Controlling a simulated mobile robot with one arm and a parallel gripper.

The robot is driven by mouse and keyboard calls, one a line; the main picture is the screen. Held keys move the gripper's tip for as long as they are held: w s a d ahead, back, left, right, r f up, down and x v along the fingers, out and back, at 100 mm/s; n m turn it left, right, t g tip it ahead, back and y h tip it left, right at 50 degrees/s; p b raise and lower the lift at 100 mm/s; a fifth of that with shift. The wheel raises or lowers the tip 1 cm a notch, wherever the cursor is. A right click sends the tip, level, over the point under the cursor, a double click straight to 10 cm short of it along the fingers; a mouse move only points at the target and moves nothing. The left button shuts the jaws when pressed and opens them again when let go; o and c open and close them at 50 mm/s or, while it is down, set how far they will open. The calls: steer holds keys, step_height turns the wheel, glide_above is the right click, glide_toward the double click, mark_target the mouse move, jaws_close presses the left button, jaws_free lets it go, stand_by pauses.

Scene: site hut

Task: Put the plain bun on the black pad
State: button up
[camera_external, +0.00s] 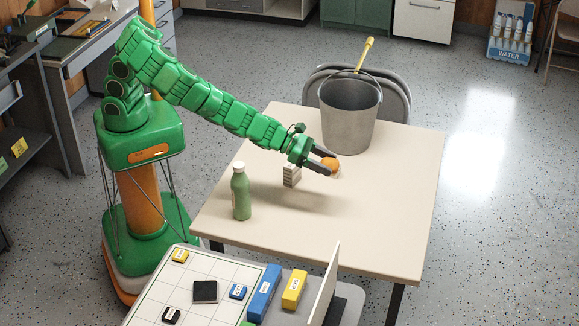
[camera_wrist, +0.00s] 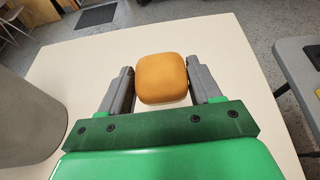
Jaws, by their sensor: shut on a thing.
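The plain bun (camera_external: 330,164) is orange-brown and rounded. My gripper (camera_external: 326,168) is shut on it and holds it above the beige table, right of the small striped block. In the wrist view the bun (camera_wrist: 161,78) sits between the two grey fingers of my gripper (camera_wrist: 161,85), with a pale underside showing below it. The black pad (camera_external: 204,291) is a dark square lying on the white gridded board at the lower left, well away from the bun. Its top looks bare. The bun's far side is hidden.
A grey bucket (camera_external: 349,115) with a yellow handle inside stands behind the bun. A green bottle (camera_external: 241,194) and a striped block (camera_external: 292,175) stand on the table (camera_external: 370,235). Blue (camera_external: 264,293) and yellow (camera_external: 294,289) blocks and an upright white panel (camera_external: 325,288) are right of the board.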

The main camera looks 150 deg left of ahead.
steer(key=r, duration=0.7)
steer(key=shift+w+d, duration=0.25)
steer(key=shift+d, duration=0.1)
steer(key=w+d+m+t+h, duration=0.1)
steer(key=w+d+m+h, duration=0.1)
steer(key=w+d, duration=0.45)
steer(key=w+d+m+t+h, duration=0.1)
steer(key=w+d+m+t, duration=0.15)
steer(key=d, duration=0.65)
steer(key=m+h, duration=0.5)
steer(key=h, duration=0.2)
glide_above(203, 285)
step_height(203, 285, down, 9)
steer(key=shift+t, duration=0.55)
steer(key=shift+f, duration=5.05)
steer(key=o, duration=1.1)
steer(key=shift+f, duration=0.1)
steer(key=shift+c, duration=0.2)
